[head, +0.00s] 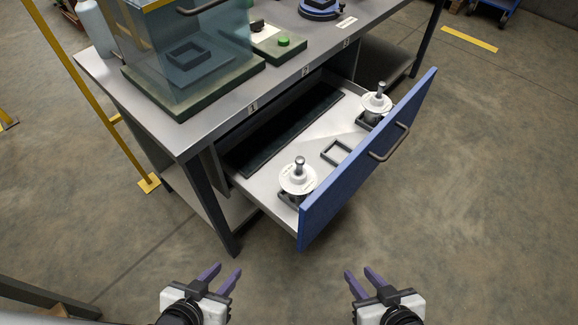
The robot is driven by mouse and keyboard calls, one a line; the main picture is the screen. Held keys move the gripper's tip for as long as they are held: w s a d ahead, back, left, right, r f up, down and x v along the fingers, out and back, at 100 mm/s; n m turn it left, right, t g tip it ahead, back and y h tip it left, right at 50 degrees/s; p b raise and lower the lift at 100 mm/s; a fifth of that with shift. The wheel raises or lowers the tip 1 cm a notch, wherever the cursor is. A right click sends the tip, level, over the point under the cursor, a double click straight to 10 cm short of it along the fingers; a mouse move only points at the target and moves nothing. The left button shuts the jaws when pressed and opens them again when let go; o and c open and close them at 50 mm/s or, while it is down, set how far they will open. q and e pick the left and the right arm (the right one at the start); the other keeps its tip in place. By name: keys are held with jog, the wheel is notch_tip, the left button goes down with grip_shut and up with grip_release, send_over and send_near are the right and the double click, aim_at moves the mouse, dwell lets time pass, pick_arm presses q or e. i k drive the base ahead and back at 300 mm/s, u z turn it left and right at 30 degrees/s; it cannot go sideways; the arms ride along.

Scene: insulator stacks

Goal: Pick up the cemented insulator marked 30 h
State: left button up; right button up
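Two white disc-shaped insulators with grey metal pins stand upright in the open blue-fronted drawer (345,185). The near insulator (297,181) sits in a dark square holder at the drawer's near left end. The far insulator (377,103) sits in a similar holder at the far right end. Small marks show on them, but they are too small to read, so I cannot tell which is marked 30 h. My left gripper (221,277) and my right gripper (362,277) are both open and empty over the floor, in front of the drawer and apart from it.
A dark mat (290,130) lies along the drawer's back. The workbench above carries a clear-walled box (180,50) and a green-button panel (283,41). The floor (450,220) at right is clear.

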aim_at(298, 179)
jog(key=k, duration=0.5)
jog(key=z, duration=1.4)
jog(key=i, duration=4.8)
jog(key=u, duration=4.5)
jog(key=i, duration=1)
jog(key=u, duration=0.05)
